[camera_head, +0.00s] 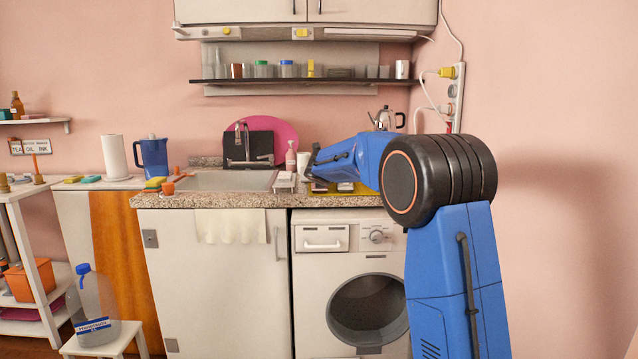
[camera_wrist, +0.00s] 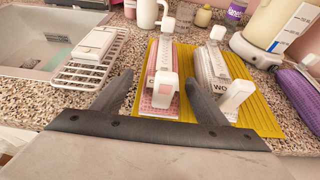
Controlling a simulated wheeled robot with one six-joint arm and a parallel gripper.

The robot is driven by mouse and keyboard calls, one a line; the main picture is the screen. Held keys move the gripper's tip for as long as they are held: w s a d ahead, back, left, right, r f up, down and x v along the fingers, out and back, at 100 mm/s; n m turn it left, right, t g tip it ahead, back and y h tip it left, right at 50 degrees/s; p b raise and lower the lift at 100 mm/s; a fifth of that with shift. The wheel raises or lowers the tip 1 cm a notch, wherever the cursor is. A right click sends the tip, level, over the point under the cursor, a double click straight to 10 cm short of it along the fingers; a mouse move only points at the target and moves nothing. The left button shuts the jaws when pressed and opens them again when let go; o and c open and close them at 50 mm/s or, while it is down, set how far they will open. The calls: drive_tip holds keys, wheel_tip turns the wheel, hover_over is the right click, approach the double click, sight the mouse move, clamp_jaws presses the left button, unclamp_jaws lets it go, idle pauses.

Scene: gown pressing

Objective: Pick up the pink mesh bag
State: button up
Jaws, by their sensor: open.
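A slim pink mesh-patterned item, likely the pink mesh bag (camera_wrist: 157,96), lies on a yellow ribbed mat (camera_wrist: 261,113) in the wrist view. A white handle-like part rises from its near end. My gripper (camera_wrist: 160,77) is open, with one dark finger on each side of this item; I cannot tell whether they touch it. Beside it on the right lies a pale item with a white handle and "WO" lettering (camera_wrist: 213,72). In the head view my gripper (camera_head: 315,162) is over the counter, and the bag cannot be made out there.
A white wire rack (camera_wrist: 95,68) holding a white block stands left, beside the sink (camera_wrist: 40,40). A white mug (camera_wrist: 150,12) is behind. The washing machine (camera_head: 350,275) is below the counter.

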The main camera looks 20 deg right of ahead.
drive_tip(key=shift+x, duration=2.4)
drive_tip(key=shift+s+d, duration=0.1)
drive_tip(key=shift+d, duration=0.1)
drive_tip(key=c, duration=1.3)
drive_tip(key=shift+r, duration=0.15)
